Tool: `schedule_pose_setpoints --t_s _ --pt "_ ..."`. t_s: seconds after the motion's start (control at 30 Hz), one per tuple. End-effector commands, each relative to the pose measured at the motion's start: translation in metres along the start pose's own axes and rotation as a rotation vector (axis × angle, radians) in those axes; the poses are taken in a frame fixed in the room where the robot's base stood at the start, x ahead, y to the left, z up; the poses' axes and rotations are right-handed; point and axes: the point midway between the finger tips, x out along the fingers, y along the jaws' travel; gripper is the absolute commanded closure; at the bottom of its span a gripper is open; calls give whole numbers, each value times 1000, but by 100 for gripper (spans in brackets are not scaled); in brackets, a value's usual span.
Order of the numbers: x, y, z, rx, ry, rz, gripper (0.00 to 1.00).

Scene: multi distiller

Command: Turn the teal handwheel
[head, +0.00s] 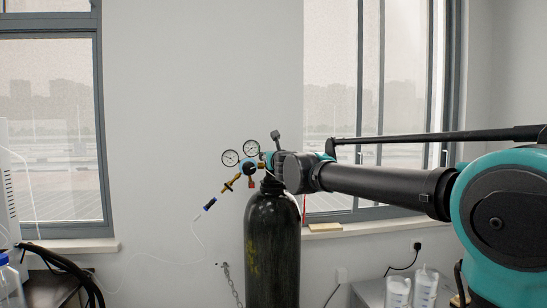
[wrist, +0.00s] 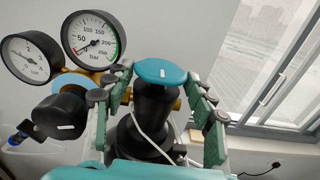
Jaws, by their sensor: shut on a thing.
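The teal handwheel (wrist: 166,66) is a round disc with a small white mark, on top of a black valve body (wrist: 153,112) in the wrist view. My gripper (wrist: 159,82) has its green-padded fingers on the left and right of the handwheel and is shut on it. In the head view the valve sits at the top of a tall black gas cylinder (head: 272,245). My arm's end covers the handwheel there, so I cannot make it out.
Two round pressure gauges (wrist: 93,40) and a black regulator knob (wrist: 60,116) are close left of the handwheel. A thin white cable hangs by the valve.

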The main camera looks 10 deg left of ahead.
Motion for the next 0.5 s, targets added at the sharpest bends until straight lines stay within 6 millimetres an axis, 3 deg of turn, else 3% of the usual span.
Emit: schedule_pose_setpoints --t_s 0.1,0.13,0.2,0.5 --pt "0 0 0 0 0 0 74" --pt "0 0 0 0 0 0 41" --pt "0 0 0 0 0 0 32" --pt "0 0 0 0 0 1 30"
